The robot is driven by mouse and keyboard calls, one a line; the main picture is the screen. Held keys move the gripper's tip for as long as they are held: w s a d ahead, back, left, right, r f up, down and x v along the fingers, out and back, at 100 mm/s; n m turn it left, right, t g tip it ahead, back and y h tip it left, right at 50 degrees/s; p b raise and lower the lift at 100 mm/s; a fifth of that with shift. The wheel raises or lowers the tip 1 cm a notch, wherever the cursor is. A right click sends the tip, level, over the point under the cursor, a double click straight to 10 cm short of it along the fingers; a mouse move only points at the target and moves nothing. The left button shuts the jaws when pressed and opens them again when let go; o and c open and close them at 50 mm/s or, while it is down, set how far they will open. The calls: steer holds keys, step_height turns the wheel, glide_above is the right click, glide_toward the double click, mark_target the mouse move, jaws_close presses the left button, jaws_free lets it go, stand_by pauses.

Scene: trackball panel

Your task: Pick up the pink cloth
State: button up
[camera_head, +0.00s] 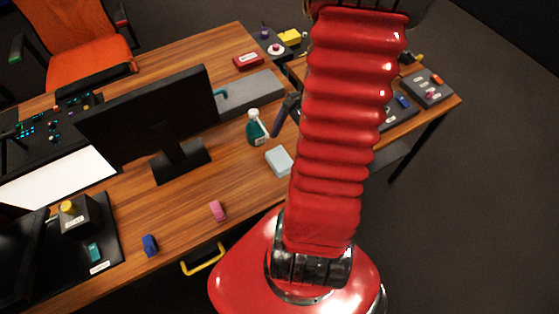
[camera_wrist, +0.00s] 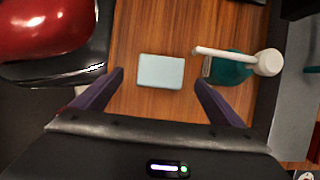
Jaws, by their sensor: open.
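A small pink cloth (camera_head: 218,210) lies on the wooden desk near its front edge in the head view, left of my arm. It does not show in the wrist view. My gripper (camera_wrist: 160,78) is open and empty, its two dark purple fingers apart. A light blue block or folded cloth (camera_wrist: 160,71) lies on the desk in view between the fingertips, and it also shows in the head view (camera_head: 279,161). In the head view my gripper (camera_head: 287,115) is partly hidden behind my red arm, up and right of the pink cloth.
A teal spray bottle (camera_head: 257,128) stands by my gripper, and also shows in the wrist view (camera_wrist: 233,66). A monitor (camera_head: 150,115) stands behind the pink cloth. A blue item (camera_head: 150,245) lies left of it. A yellow handle (camera_head: 203,260) sticks out below the desk (camera_head: 190,195).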

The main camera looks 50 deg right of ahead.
mark_target(281, 158)
steer(key=shift+x, duration=2.25)
steer(key=shift+r, duration=0.1)
steer(key=shift+c, duration=0.4)
steer(key=c, duration=1.1)
